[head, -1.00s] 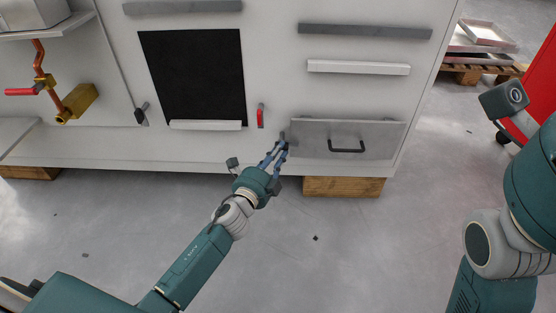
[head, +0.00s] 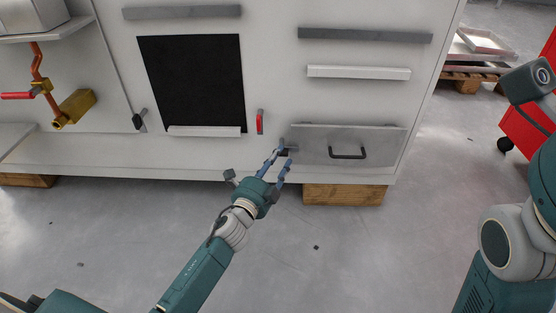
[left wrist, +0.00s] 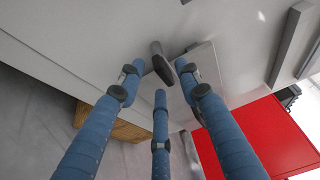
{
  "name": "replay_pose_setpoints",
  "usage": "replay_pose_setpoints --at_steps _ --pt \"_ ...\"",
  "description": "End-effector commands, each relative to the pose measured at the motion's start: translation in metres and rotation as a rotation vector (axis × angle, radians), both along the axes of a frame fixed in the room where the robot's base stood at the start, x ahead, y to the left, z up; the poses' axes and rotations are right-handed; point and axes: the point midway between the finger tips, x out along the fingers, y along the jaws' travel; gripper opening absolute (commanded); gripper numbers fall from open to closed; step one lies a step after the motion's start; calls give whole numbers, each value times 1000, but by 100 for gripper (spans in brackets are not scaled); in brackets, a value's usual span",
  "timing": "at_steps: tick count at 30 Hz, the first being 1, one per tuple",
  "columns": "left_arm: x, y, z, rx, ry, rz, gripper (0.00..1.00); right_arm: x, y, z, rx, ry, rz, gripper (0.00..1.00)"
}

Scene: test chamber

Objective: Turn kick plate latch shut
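The kick plate (head: 315,147) is a grey panel with a black handle, low on the white cabinet, and looks closed against its front. Its latch (head: 291,149) is a small dark piece at the plate's left edge, partly hidden by my fingers. In the left wrist view the latch (left wrist: 160,62) is a dark grey lever, tilted, between and just beyond my fingertips. My left gripper (head: 282,159) has its blue fingers spread around the latch; I cannot tell whether any finger touches it.
A red handle (head: 260,122) and a black panel (head: 194,84) are on the cabinet left of the plate. A wooden block (head: 343,194) supports the cabinet below. A red cabinet (head: 530,132) stands at right.

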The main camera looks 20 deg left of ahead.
Motion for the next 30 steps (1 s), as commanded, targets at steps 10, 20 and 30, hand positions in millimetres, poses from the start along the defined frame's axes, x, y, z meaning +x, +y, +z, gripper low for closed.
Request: replay_pose_setpoints --at_steps 10,20,30 --pt "-6 1 0 2 -1 0 35 1 0 -1 0 2 0 36" --pt "-69 8 -2 0 3 0 35 0 0 0 1 1 0 36" --pt "-116 13 -1 1 0 0 35 0 0 0 0 1 0 36"
